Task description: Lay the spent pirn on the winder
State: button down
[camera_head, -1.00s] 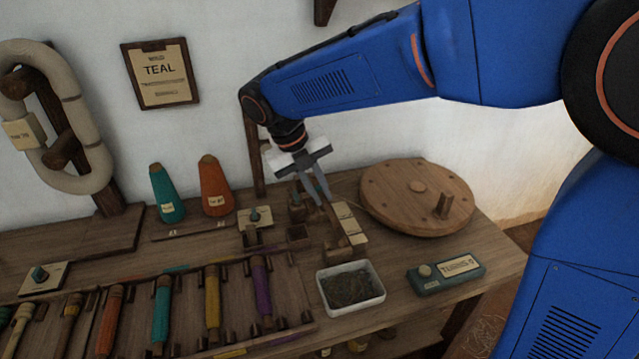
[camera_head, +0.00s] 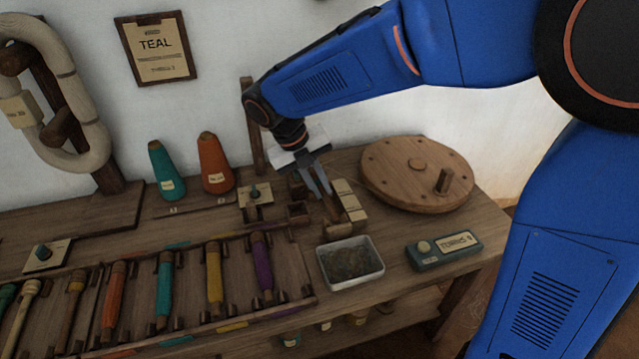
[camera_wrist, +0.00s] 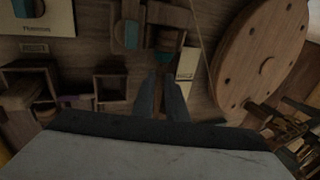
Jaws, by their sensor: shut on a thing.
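My gripper (camera_head: 320,192) is over the winder, a group of small wooden blocks (camera_head: 298,212) near the back of the bench. Its two grey fingers point down, and they show close together in the wrist view (camera_wrist: 163,78). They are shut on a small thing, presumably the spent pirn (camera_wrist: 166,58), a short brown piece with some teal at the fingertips. It is mostly hidden in the head view. I cannot tell whether it touches the winder's wooden supports (camera_wrist: 165,14).
A round wooden wheel (camera_head: 395,180) stands right of the gripper. In front are a white tray (camera_head: 375,272) and a green counter box (camera_head: 425,262). A rack of coloured pirns (camera_head: 214,275) lies to the left. Teal (camera_head: 163,165) and orange (camera_head: 212,160) cones stand behind it.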

jog(key=c, duration=1.4)
grip_release()
jog(key=shift+o, duration=0.2)
notch_tip(320, 180, up, 8)
